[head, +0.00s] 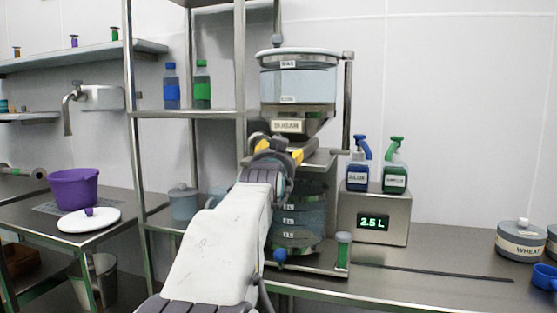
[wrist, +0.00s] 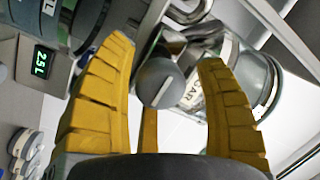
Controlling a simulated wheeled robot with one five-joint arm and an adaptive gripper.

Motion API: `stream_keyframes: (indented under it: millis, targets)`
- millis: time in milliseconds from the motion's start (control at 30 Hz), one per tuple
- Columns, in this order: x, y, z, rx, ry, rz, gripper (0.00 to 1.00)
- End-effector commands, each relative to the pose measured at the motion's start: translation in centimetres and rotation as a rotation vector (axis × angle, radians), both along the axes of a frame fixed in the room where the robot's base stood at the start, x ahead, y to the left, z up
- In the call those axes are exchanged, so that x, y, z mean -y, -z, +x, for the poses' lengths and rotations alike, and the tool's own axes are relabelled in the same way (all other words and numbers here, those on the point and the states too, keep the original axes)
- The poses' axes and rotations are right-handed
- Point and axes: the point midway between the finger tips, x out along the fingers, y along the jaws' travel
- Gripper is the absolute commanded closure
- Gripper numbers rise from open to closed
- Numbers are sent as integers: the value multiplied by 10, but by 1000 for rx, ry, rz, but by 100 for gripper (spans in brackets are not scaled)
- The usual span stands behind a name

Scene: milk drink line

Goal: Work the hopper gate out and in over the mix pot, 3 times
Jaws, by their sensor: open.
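The hopper (head: 298,80) is a clear tub with a pale rim on a metal stand, above a metal funnel with a label. The clear mix pot (head: 299,238) stands below it, partly hidden by my arm. My gripper (head: 288,150) is at the funnel's outlet, between hopper and pot. In the wrist view my gripper's yellow fingers (wrist: 166,55) are spread apart. A round grey knob (wrist: 158,83), seemingly the gate's handle, shows between them, with gaps to both fingers. The gate plate itself is hidden in the head view.
A scale (head: 374,219) reading 2.5 L stands right of the pot, with two spray bottles (head: 378,175) on it. Metal shelf posts (head: 134,120) rise at left. A purple bucket (head: 76,189) and wheat tub (head: 520,241) are farther off. The counter between scale and wheat tub is mostly clear.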

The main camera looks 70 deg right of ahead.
Motion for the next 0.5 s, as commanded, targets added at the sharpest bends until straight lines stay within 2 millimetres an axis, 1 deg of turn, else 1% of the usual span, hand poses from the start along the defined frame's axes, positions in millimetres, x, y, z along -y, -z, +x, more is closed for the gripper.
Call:
stream_keyframes:
  millis: [133, 233, 500]
  targets:
    - [-6, -1, -1, 0, 0, -1, 35]
    - [-16, -1, -3, 0, 0, -1, 35]
    - [-58, -1, -11, 1, 0, -3, 35]
